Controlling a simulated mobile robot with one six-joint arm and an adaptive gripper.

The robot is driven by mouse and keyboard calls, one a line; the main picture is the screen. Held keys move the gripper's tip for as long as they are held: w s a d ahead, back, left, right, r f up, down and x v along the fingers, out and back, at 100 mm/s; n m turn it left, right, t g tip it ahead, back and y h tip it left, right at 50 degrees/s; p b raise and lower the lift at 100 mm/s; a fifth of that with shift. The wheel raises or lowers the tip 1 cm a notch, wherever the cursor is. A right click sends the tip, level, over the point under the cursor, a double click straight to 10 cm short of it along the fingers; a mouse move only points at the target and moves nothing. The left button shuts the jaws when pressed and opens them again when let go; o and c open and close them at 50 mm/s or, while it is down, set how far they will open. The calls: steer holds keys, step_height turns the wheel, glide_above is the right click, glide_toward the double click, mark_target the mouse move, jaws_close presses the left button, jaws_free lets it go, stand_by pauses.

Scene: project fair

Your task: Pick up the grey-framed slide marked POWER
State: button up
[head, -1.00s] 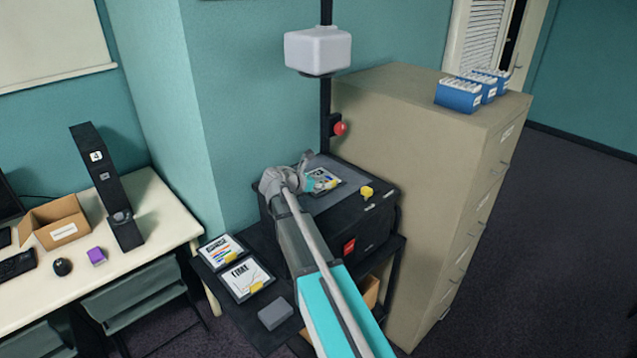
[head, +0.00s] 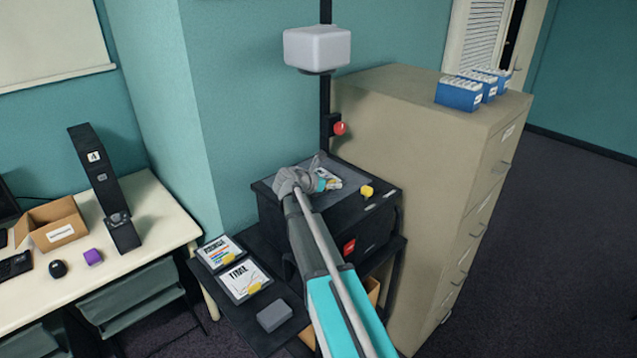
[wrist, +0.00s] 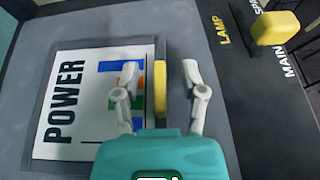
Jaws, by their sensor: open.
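The grey-framed slide marked POWER (wrist: 85,75) lies flat on the grey top of the black projector. It has a white sheet with coloured bars and a yellow tab (wrist: 160,90) on its right edge in the wrist view. My gripper (wrist: 160,72) is open, with one finger on each side of the yellow tab and gaps to both. I cannot tell how high the fingertips are above the slide. In the head view the slide (head: 329,181) is partly hidden by my gripper (head: 312,182).
The projector (head: 380,222) has a yellow knob (wrist: 275,27) near the LAMP and MAIN labels. Its post and white head (head: 317,50) rise behind. Two other slides, one marked TIME (head: 240,278), lie on the lower shelf at left. A filing cabinet (head: 420,130) stands close at right.

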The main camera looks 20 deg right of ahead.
steer(key=shift+c, duration=0.2)
jaws_close()
steer(key=shift+r, duration=0.15)
stand_by(0.5)
step_height(320, 180, up, 3)
steer(key=p, duration=0.3)
steer(key=shift+f, duration=0.2)
steer(key=s+d+r+p, duration=0.2)
steer(key=s+r+p, duration=0.8)
steer(key=s, duration=0.3)
steer(key=shift+s, duration=0.4)
